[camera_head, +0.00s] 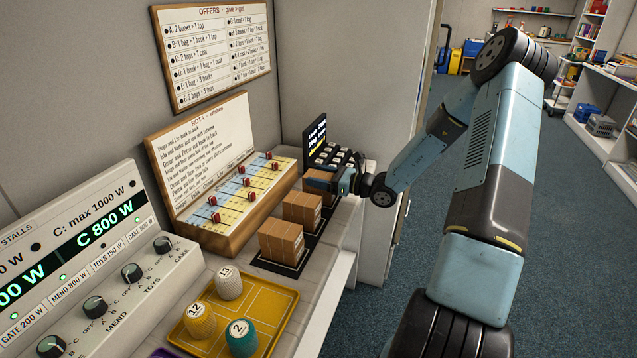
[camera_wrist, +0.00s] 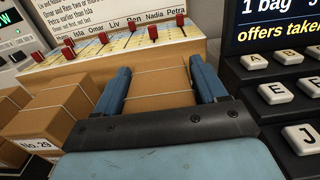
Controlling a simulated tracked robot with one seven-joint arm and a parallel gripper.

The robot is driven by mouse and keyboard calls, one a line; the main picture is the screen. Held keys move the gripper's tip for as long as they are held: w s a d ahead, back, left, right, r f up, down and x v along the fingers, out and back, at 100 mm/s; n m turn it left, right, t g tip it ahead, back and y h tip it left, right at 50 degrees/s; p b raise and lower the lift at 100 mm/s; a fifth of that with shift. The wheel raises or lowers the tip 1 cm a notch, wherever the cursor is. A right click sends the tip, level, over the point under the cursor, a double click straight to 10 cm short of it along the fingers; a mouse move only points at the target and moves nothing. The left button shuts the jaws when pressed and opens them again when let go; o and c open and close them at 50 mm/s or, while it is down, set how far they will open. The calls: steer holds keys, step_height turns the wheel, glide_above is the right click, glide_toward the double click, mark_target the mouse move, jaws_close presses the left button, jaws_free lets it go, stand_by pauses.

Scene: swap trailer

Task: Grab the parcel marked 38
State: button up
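Three brown taped parcels stand in a row on a dark strip: a near parcel (camera_head: 281,243), a middle parcel (camera_head: 302,211) and a far parcel (camera_head: 328,199). My gripper (camera_head: 318,182) is at the far parcel and partly covers it. In the wrist view, the blue fingers of my gripper (camera_wrist: 160,82) stand apart on either side of a parcel (camera_wrist: 160,88). It fills the space between them; I cannot tell whether they press on it. Its front and any number are hidden. A parcel to its left has a label (camera_wrist: 38,145) that seems to read No. 29. No 38 is readable.
A rota board (camera_head: 208,150) with red pegs stands behind the parcels. A keypad with a screen (camera_head: 316,130) is right beside my gripper; its keys (camera_wrist: 287,93) are close to the right finger. A yellow tray (camera_head: 270,303) with numbered cylinders lies nearer.

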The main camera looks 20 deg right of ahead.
steer(key=c, duration=0.7)
steer(key=shift+r, duration=0.1)
